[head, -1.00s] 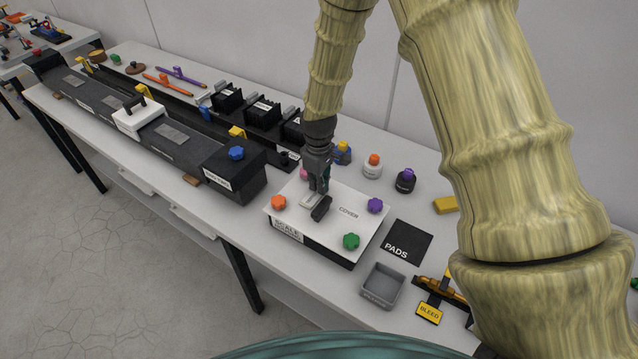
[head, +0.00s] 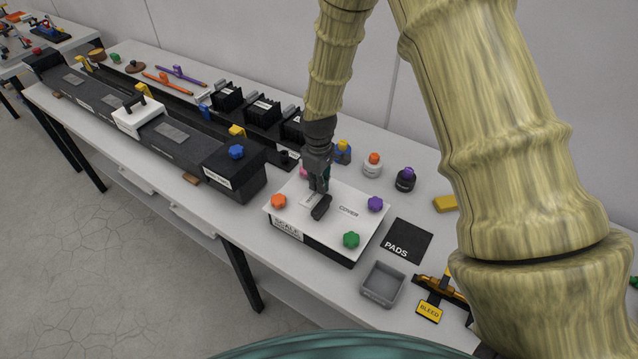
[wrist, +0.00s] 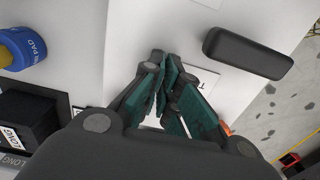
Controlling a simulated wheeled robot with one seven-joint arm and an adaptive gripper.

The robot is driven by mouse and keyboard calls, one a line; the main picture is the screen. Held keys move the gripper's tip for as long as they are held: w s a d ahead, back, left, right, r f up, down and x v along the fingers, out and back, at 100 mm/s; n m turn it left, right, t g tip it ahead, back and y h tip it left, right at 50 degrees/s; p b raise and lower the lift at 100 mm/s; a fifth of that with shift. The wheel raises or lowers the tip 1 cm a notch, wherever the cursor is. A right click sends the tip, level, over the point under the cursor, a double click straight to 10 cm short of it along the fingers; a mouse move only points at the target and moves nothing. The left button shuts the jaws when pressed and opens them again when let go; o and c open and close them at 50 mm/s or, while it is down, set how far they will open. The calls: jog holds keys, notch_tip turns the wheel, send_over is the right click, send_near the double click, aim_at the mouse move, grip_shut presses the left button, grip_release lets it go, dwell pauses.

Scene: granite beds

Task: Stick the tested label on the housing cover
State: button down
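The housing cover (head: 330,231) is a white plate on a dark box, with orange, green, purple and pink knobs and a black handle (head: 321,207). The handle also shows in the wrist view (wrist: 247,53). A small white label (head: 308,201) lies flat against the cover top beside the handle. In the wrist view the label (wrist: 205,82) shows partly behind my fingers, with a letter T visible. My gripper (wrist: 167,66) points down over the label, its teal-padded fingertips together. The fingers hide much of the label; I see nothing clearly pinched between them.
A black PADS mat (head: 408,241), a grey tray (head: 383,284) and a BLEED stand (head: 429,311) are to the right. Small bottles (head: 372,165) stand behind the cover.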

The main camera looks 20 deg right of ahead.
jog(key=c, duration=1.6)
grip_release()
jog(key=shift+o, duration=0.2)
notch_tip(320, 180, up, 12)
